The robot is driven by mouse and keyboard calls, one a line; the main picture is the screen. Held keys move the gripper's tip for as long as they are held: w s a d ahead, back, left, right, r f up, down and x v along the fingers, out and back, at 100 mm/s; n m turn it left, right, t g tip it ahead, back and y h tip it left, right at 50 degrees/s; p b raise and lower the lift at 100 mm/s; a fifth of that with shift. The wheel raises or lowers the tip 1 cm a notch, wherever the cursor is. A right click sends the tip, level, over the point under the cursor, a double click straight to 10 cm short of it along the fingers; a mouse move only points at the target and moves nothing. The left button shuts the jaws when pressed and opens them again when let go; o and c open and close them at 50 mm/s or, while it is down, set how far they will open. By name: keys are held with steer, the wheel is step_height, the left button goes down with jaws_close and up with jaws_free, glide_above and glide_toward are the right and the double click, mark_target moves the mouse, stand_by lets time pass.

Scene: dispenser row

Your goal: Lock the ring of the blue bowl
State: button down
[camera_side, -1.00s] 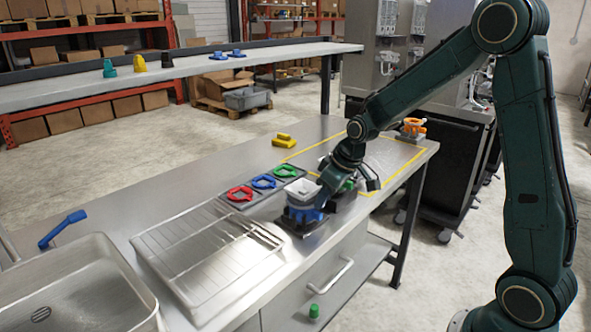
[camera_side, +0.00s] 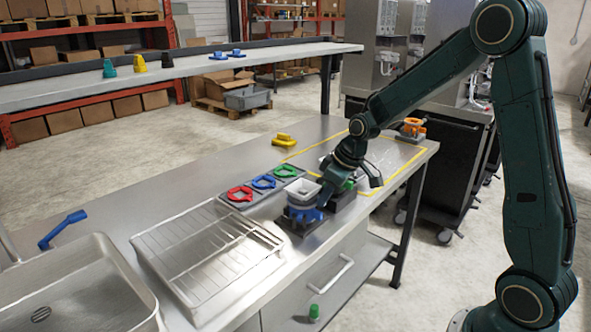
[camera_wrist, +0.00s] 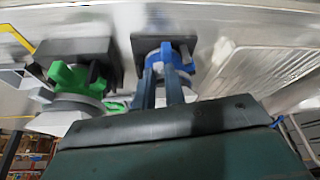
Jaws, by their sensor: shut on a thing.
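The blue bowl unit, a pale square bowl (camera_side: 303,190) above a blue ring (camera_side: 304,214) on a dark base, stands near the front edge of the steel counter in the side view. In the wrist view the blue ring (camera_wrist: 181,58) sits on its dark square base (camera_wrist: 137,47). My gripper (camera_wrist: 162,80) reaches it from the bowl side, its two fingers close together and shut on part of the blue ring. My arm hides part of the unit's right side in the side view. I cannot tell the ring's exact turn angle.
A unit with a green ring (camera_wrist: 84,78) stands close beside it in the wrist view. A dark tray holds red (camera_side: 240,194), blue (camera_side: 263,182) and green (camera_side: 285,170) rings. A wire drainer (camera_side: 205,250) lies left. An orange unit (camera_side: 412,126) stands at the far right.

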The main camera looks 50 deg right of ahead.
steer(key=shift+w+d+n+g+y, duration=0.25)
steer(key=shift+w+d+n+y, duration=0.25)
steer(key=shift+n, duration=0.75)
steer(key=shift+w+d+n+g+y, duration=0.3)
steer(key=shift+d+n, duration=0.35)
steer(key=shift+n, duration=0.55)
steer(key=shift+w+d+n+g+y, duration=0.35)
steer(key=shift+d+n, duration=0.2)
steer(key=shift+n, duration=0.7)
steer(key=c, duration=1.4)
jaws_free()
steer(key=shift+c, duration=0.2)
steer(key=shift+r, duration=0.1)
steer(key=v, duration=1.3)
steer(key=shift+s+d+r, duration=0.15)
steer(key=shift+s+r, duration=0.1)
